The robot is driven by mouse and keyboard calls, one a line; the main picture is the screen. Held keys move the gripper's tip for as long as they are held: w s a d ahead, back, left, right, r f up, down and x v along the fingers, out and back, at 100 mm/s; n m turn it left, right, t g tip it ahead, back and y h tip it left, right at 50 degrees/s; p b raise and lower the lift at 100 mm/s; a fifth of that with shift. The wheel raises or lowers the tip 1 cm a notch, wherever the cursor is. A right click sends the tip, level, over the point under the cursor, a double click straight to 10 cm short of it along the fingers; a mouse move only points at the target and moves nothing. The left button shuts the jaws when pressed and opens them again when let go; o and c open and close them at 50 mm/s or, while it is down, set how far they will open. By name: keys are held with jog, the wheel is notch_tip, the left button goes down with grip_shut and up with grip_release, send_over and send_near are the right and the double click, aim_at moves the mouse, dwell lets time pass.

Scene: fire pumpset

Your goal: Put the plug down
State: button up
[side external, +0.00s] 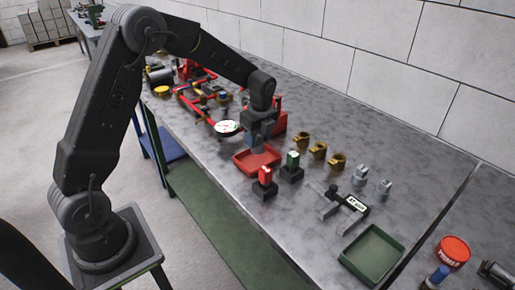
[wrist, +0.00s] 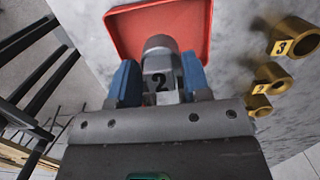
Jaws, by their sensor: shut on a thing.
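My gripper (wrist: 160,82) has its two blue fingers closed on a grey plug (wrist: 160,62) marked with a black 2. In the wrist view the plug's rounded end overlaps the near part of the red tray (wrist: 190,22). In the side external view my gripper (side external: 257,143) points down at the back part of the red tray (side external: 262,164). The plug cannot be made out there, and I cannot tell whether it touches the tray floor.
Brass numbered rings (side external: 318,151) stand right of the tray. A gauge (side external: 227,127) and red pipework lie left.

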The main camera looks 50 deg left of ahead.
aim_at(257, 148)
jog(key=shift+f, duration=2)
jog(key=shift+f, duration=0.1)
jog(key=o, duration=1.2)
jog(key=shift+f, duration=0.1)
jog(key=shift+o, duration=0.2)
